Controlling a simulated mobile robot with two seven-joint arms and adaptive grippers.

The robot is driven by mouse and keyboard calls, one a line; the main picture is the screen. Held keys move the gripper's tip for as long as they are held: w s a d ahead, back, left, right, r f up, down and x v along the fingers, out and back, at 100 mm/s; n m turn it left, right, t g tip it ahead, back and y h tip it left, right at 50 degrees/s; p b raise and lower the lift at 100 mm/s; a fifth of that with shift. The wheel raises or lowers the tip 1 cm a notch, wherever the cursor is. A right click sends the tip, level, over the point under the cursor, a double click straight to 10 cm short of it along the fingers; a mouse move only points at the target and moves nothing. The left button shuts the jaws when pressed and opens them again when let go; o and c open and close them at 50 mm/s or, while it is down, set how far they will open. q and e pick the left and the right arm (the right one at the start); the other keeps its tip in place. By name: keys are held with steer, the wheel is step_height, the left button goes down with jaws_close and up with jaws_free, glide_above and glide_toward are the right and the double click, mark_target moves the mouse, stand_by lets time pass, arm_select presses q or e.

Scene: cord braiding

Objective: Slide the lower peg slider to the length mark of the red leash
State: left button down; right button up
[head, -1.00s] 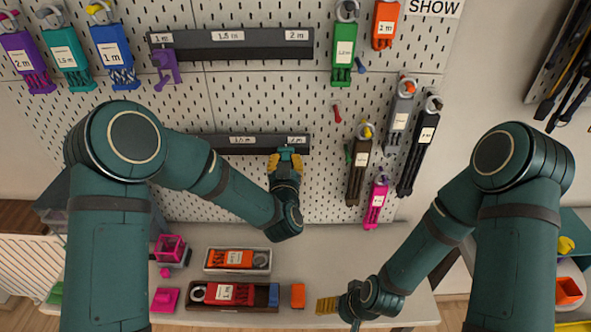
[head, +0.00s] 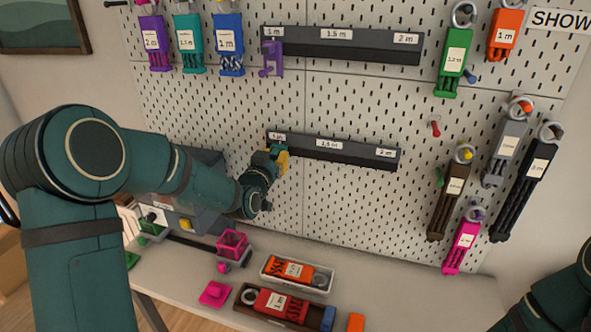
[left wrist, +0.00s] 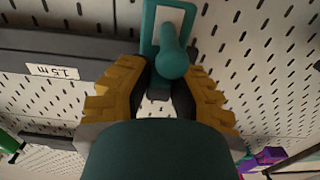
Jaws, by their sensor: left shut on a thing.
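The lower rail (head: 360,155) is a dark bar on the pegboard with white marks for 1 m, 1.5 m and 2 m. The teal lower peg slider (head: 275,150) is at its left end, close to the 1 m mark (head: 277,136). My left gripper (head: 279,159) has its yellow fingers shut on the slider. In the left wrist view, the slider's peg and square frame (left wrist: 170,50) show between the fingers, with the 1.5 m mark to the left. The red leash (head: 280,304) lies in a dark tray; its label seems to read 1 m. My right gripper is out of view.
The upper rail (head: 345,45) carries a purple slider (head: 270,58) below its 1 m mark. Leashes hang at upper left and on the right. An orange leash (head: 292,271) lies in a white tray on the table. The board right of my gripper, below the lower rail, is clear.

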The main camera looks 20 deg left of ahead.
arm_select(q)
steer(key=shift+a+r, duration=0.2)
steer(key=shift+a, duration=0.4)
steer(key=c, duration=1.1)
jaws_free()
steer(key=shift+a, duration=0.1)
steer(key=shift+o, duration=1.4)
steer(key=shift+w+f, duration=0.1)
steer(key=shift+f, duration=0.05)
steer(key=s, duration=1.2)
